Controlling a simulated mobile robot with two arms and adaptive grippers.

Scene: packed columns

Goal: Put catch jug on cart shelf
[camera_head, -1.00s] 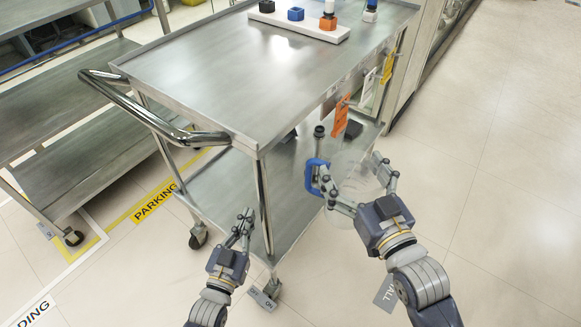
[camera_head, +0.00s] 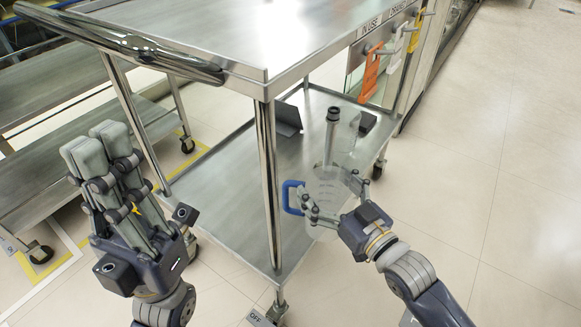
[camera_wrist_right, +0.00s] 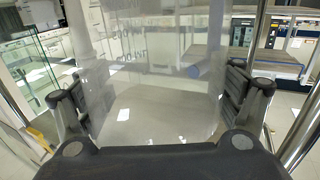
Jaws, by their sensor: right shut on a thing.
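The catch jug (camera_head: 322,186) is a clear, upright vessel with a blue handle on its left side. My right gripper (camera_head: 334,200) is shut on it from the right. In the right wrist view the jug's clear wall (camera_wrist_right: 150,95) fills the space between the two fingers. The cart's lower shelf (camera_head: 225,190) is bare grey metal at its near part. The jug overlaps the shelf's right edge in the head view; I cannot tell whether it is above the shelf or beside it. My left gripper (camera_head: 97,145) is empty, its fingers together and pointing up, left of the cart.
The cart's upper shelf (camera_head: 215,30) and front corner post (camera_head: 268,185) stand close to the jug. A dark-topped tube (camera_head: 333,117) and a dark angled object (camera_head: 288,118) are at the lower shelf. Floor at right is clear.

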